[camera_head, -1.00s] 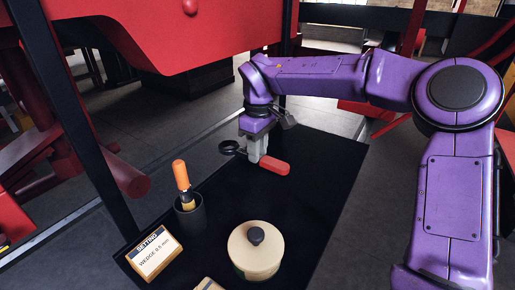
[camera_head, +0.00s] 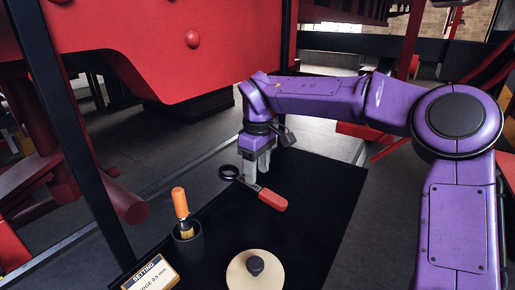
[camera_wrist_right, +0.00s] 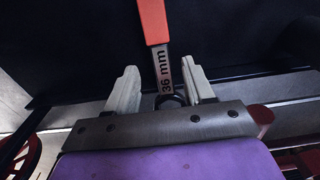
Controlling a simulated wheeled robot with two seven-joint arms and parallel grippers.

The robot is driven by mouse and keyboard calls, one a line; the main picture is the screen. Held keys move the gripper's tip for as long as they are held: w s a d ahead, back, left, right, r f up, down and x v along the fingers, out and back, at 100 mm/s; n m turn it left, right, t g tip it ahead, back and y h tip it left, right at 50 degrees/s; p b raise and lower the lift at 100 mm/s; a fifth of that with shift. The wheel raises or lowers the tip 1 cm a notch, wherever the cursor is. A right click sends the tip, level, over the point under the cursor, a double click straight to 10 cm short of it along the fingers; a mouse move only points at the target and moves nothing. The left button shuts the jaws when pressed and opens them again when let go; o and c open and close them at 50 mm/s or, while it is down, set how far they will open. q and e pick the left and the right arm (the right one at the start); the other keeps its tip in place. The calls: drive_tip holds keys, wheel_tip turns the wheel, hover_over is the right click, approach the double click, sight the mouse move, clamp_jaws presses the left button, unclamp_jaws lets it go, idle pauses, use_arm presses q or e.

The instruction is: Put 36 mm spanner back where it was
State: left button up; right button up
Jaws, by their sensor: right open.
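The 36 mm spanner (camera_head: 272,199) has a red handle and a dark ring end. It lies on the black table surface (camera_head: 315,215) near the far left edge, ring end toward that edge. My left gripper is out of view.
A dark cup (camera_head: 188,240) holds an orange-handled tool (camera_head: 180,203) on the left. A card marked "SETTING" (camera_head: 152,274) and a round cream container with a dark knob (camera_head: 255,275) stand at the front. The table right of the spanner is clear. A black post (camera_head: 75,130) rises at left.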

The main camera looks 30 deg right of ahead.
sight(258, 188)
wheel_tip(258, 188, up, 10)
drive_tip(key=shift+s+p, duration=0.15)
drive_tip(key=shift+p, duration=0.15)
drive_tip(key=shift+f, duration=0.1)
